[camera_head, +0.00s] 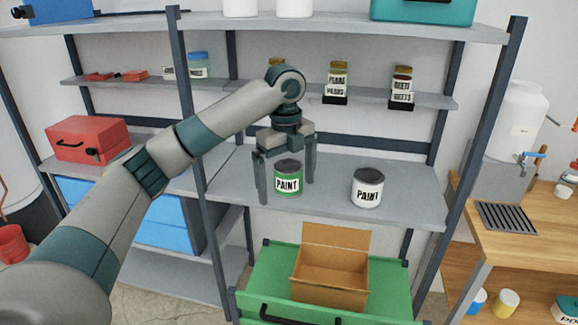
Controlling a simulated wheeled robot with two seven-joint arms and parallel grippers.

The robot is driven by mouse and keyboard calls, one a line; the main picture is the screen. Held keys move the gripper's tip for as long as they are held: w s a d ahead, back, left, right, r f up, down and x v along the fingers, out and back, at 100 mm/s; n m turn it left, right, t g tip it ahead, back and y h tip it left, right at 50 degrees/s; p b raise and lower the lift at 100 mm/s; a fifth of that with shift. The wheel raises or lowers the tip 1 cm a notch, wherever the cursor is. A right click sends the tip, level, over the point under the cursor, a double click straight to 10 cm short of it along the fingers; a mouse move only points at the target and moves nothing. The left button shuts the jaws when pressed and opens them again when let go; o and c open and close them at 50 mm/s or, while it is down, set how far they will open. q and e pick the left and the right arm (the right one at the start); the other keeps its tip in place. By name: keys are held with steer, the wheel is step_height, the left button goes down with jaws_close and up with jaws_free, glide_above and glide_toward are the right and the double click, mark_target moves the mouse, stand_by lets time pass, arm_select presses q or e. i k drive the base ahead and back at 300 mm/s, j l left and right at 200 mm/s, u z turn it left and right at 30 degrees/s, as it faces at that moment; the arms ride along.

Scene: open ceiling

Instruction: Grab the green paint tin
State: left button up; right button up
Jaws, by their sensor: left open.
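The green paint tin (289,179) stands upright on the middle shelf of the grey rack, with a white label reading PAINT. My left gripper (287,182) comes down from above, open, with one finger on each side of the tin. The left finger is a little apart from the tin's left side and the right finger stands to its right. I cannot tell whether either finger touches it. My right gripper is not in view.
A white paint tin (367,187) stands to the right on the same shelf (330,212). Jars (337,84) stand on the narrow shelf above. A rack post (190,120) is left of the gripper. An open cardboard box (330,278) sits on a green drawer unit (262,277) below.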

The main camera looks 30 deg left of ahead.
mark_target(288, 172)
steer(key=i+j, duration=0.35)
steer(key=i, duration=0.15)
steer(key=i+j, duration=0.35)
steer(key=i, duration=0.1)
